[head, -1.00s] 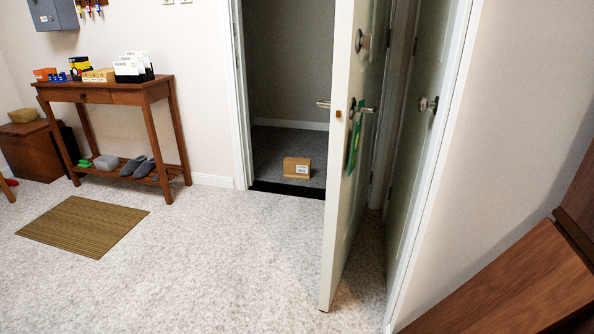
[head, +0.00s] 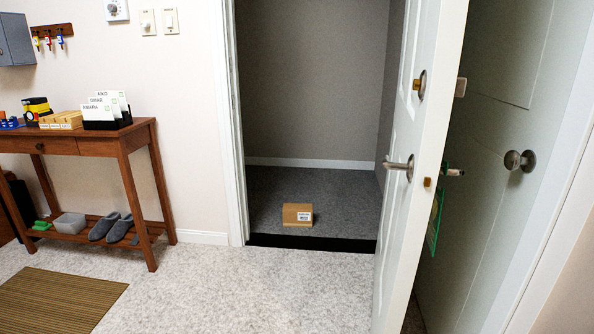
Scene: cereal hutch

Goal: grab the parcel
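The parcel (head: 297,215) is a small brown cardboard box with a white label on its front. It sits on the grey carpet (head: 340,205) just beyond the dark threshold (head: 312,243) of the open doorway, a little right of the picture's middle. Nothing touches it. Neither of my grippers shows in the head view.
The white door (head: 408,170) stands open on the right side of the doorway. A wooden console table (head: 85,140) with items on it stands left, with slippers (head: 110,228) on its shelf. A striped mat (head: 60,300) lies front left. Pale carpet before the doorway is clear.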

